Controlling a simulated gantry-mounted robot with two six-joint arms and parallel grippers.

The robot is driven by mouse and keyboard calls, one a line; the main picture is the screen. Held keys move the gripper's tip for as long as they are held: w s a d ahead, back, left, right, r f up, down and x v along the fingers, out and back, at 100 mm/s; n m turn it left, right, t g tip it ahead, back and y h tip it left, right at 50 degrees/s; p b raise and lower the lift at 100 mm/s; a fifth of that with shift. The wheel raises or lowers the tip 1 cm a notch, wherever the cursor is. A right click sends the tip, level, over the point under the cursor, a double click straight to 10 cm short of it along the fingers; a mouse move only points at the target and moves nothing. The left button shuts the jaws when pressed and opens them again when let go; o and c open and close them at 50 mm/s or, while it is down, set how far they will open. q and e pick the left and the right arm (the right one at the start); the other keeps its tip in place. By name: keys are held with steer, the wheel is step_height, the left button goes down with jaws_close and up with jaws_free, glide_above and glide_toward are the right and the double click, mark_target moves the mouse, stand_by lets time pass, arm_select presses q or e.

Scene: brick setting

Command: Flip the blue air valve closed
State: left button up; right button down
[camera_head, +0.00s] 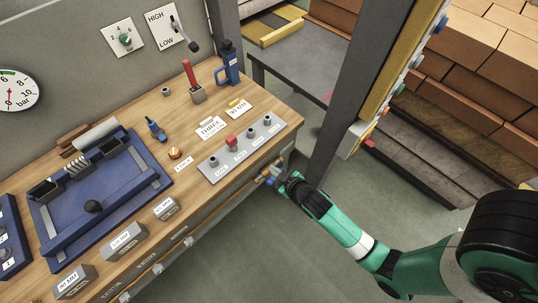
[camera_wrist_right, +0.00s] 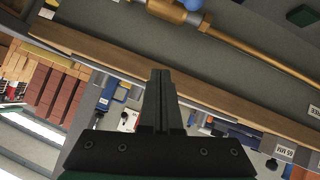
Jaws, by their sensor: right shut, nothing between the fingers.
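The blue air valve (camera_head: 270,181) sits on the brass pipe along the front of the bench, near its right end. In the right wrist view its brass body (camera_wrist_right: 166,9) and part of its blue handle (camera_wrist_right: 191,4) show at the top edge; the rest is cut off. My right gripper (camera_head: 277,177) is beside the valve in the head view and partly overlaps it. In the right wrist view its fingers (camera_wrist_right: 160,75) are shut together and empty, with a visible gap between the tips and the valve. My left gripper is not in view.
The wooden bench (camera_head: 150,103) carries a blue mould tray (camera_head: 70,221), a grey panel with several knobs (camera_head: 214,171) and label blocks. A dark post (camera_head: 345,110) stands right of the bench. The brass pipe (camera_wrist_right: 255,52) runs under the bench edge. Floor before the bench is clear.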

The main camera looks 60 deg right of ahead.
arm_select(q)
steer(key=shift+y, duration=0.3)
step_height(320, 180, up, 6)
steer(key=p, duration=0.3)
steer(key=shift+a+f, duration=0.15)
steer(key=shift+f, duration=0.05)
arm_select(e)
steer(key=s+g, duration=0.2)
steer(key=s, duration=0.5)
steer(key=shift+m, duration=0.3)
arm_select(q)
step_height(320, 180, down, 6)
steer(key=b, duration=0.5)
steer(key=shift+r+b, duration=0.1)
steer(key=shift+b, duration=0.25)
arm_select(e)
steer(key=s+f+x, duration=0.1)
steer(key=s+x, duration=0.1)
steer(key=x, duration=1)
steer(key=shift+w+d+f, duration=0.2)
steer(key=shift+f, duration=0.45)
